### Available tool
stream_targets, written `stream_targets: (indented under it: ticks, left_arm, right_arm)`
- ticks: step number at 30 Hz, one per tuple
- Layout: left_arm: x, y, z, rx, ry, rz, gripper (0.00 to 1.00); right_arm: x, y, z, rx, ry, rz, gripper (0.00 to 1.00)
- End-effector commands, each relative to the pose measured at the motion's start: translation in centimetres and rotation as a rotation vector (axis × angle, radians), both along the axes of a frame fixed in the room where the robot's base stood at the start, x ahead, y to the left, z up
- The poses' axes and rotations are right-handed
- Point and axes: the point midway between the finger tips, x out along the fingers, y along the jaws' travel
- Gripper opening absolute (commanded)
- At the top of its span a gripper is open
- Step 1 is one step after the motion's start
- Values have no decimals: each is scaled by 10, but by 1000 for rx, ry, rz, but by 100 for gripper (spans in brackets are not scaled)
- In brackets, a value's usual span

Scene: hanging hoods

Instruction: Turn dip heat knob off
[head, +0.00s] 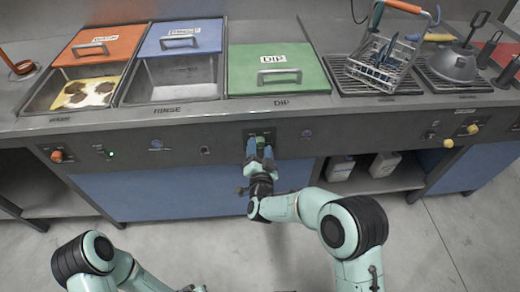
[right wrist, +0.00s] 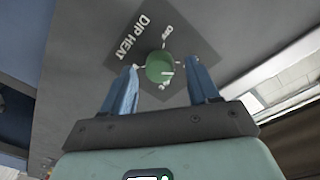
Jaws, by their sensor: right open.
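The dip heat knob (right wrist: 160,67) is green and round, on a dark plate (right wrist: 187,45) lettered "DIP HEAT" in the right wrist view. A pale mark shows on its face near the right side. In the head view the knob (head: 261,143) sits on the front panel below the green DIP lid. My right gripper (head: 260,152) is at the knob; in the right wrist view its two blue fingers (right wrist: 161,78) are open, one on each side of and just short of the knob, with gaps visible. My left arm shows at the bottom left of the head view; its gripper cannot be made out.
An orange lid (head: 98,46), a blue lid (head: 180,38) and the green DIP lid (head: 277,70) lie along the counter. A wire basket (head: 385,62) stands at right.

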Motion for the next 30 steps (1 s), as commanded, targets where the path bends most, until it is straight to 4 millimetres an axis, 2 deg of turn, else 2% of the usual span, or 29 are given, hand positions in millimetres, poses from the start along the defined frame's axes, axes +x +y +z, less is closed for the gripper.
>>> stream_targets:
  ticks: [10, 15, 23, 30]
  left_arm:
    - [-2, 0, -1, 0, 7, 1, 0]
    - [-2, 0, -1, 0, 7, 1, 0]
    - [-2, 0, -1, 0, 5, 0, 0]
    - [2, 0, 3, 0, -8, 0, 0]
  right_arm:
    - [4, 0, 0, -1, 1, 1, 60]
    - [4, 0, 0, -1, 1, 1, 5]
    - [4, 0, 0, -14, 0, 1, 4]
    - [4, 0, 0, -107, 1, 0, 4]
